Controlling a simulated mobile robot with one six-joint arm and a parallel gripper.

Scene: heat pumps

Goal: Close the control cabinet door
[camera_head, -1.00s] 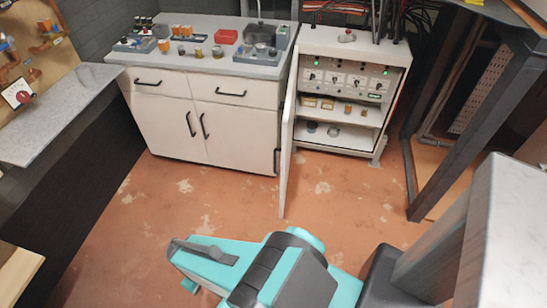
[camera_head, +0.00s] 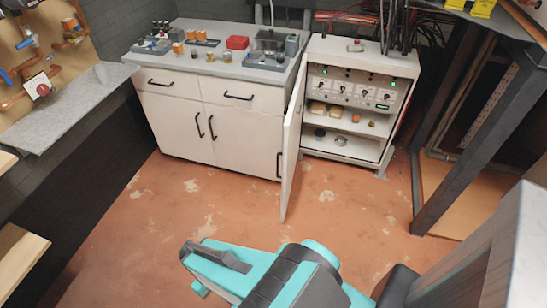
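The control cabinet (camera_head: 352,157) stands against the back wall, right of the white cupboard. Its door (camera_head: 291,150) stands wide open, hinged on the cabinet's left side and swung out toward me, so I see it nearly edge-on. Inside the cabinet are a panel (camera_head: 355,93) with knobs and green lights, and shelves with small parts. My gripper (camera_head: 190,266) is in the lower middle, in front of the door and apart from it, at the end of my turquoise arm. Its fingers are seen from above, and their opening cannot be made out.
The white cupboard (camera_head: 205,125) with black handles carries trays and small parts. A grey worktop (camera_head: 80,105) is at the left, and a dark metal frame (camera_head: 465,140) at the right. The reddish floor (camera_head: 235,210) before the cabinet is clear.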

